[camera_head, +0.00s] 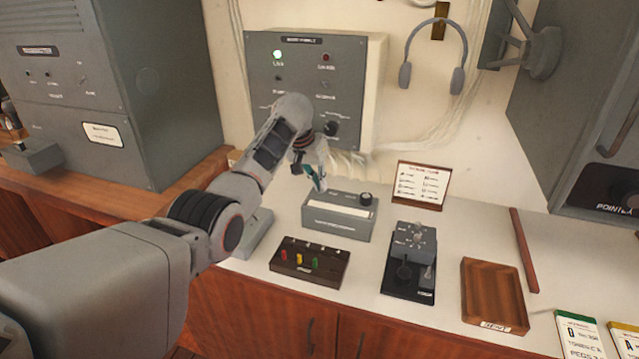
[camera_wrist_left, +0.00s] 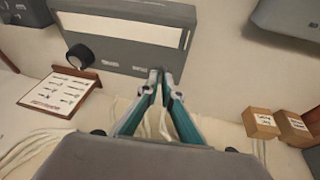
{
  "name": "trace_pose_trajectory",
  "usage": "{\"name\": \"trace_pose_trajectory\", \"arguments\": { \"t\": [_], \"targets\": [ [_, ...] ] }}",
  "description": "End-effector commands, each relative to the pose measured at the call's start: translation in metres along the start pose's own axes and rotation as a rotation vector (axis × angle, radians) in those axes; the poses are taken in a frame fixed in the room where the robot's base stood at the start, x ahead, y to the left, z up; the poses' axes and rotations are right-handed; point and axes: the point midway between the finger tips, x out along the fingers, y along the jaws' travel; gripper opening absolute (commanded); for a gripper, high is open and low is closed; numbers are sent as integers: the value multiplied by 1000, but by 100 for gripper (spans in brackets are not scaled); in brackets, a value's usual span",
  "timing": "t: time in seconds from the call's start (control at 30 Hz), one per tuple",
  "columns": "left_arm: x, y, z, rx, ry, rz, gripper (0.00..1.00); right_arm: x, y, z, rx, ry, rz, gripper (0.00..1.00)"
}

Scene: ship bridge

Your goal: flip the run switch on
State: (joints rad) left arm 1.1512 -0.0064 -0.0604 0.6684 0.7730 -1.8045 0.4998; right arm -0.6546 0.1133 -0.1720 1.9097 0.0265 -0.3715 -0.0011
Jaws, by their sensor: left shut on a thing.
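The grey box (camera_head: 337,222) with a white strip and a black knob (camera_head: 366,198) stands on the white counter. My left gripper (camera_head: 317,180) is at the back left part of its top. In the left wrist view the box (camera_wrist_left: 130,50) is upside down, with the knob (camera_wrist_left: 80,57) at the left. There the teal fingertips (camera_wrist_left: 158,76) are close together at a small label on the box. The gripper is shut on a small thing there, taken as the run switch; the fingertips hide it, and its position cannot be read. My right gripper is not in view.
A board with coloured levers (camera_head: 309,263), a black key unit (camera_head: 409,264), a wooden tray (camera_head: 494,296) and a tilted card (camera_head: 422,185) stand close by.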

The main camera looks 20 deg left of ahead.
Motion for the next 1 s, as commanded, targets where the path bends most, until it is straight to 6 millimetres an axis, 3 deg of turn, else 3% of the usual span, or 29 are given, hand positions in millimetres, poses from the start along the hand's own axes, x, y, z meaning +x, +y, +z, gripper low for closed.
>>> {"name": "trace_pose_trajectory", "arguments": {
  "t": [0.13,0.2,0.23,1.0],
  "targets": [
    [2,0,2,0,-6,1,0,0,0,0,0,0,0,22],
    [2,0,2,0,-6,1,18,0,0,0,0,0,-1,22],
    [2,0,2,0,-5,1,22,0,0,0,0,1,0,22],
    [1,-1,5,13,81,-8,22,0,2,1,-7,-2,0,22]
  ]
}}
